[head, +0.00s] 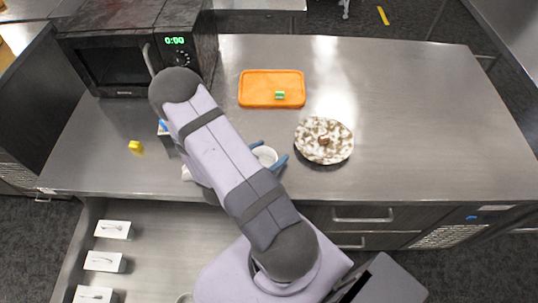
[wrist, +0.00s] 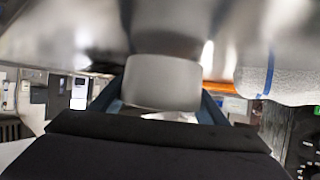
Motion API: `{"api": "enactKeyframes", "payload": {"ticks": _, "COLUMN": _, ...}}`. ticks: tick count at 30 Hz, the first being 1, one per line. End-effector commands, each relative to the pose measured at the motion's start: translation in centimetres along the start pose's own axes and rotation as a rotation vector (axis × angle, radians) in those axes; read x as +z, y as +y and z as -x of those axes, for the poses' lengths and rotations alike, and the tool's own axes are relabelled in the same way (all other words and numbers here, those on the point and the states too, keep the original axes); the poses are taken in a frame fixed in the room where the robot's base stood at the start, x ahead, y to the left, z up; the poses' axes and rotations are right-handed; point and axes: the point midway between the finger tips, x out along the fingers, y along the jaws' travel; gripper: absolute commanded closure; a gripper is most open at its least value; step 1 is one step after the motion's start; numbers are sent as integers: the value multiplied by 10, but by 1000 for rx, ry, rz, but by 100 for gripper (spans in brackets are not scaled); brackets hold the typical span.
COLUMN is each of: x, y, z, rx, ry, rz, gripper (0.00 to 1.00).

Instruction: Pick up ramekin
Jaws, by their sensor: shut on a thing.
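The white ramekin (head: 265,156) is near the front edge of the steel counter, left of the plate, partly hidden by my arm and fingers. My gripper (head: 270,151) has its blue fingers on either side of it and is shut on it. In the wrist view the ramekin (wrist: 162,84) sits between the two blue fingers, with its lower part hidden by the dark gripper body. I cannot tell whether it touches the counter or is slightly above it.
A brown-and-white patterned plate (head: 338,150) is close on the right. An orange tray (head: 258,77) with a small green block (head: 280,95) lies behind. The counter's right side is clear.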

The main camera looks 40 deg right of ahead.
Motion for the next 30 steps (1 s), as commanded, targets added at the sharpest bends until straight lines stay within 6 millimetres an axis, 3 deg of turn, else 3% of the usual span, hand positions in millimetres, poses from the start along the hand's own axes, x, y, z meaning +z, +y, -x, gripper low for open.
{"api": "enactKeyframes", "payload": {"ticks": 18, "x": -65, "y": 0, "z": 31, "rx": -1, "ry": 3, "rz": -4, "gripper": 60}}
{"api": "enactKeyframes", "payload": {"ticks": 30, "x": -82, "y": 0, "z": 40, "rx": 0, "ry": 1, "rz": -1, "gripper": 60}}
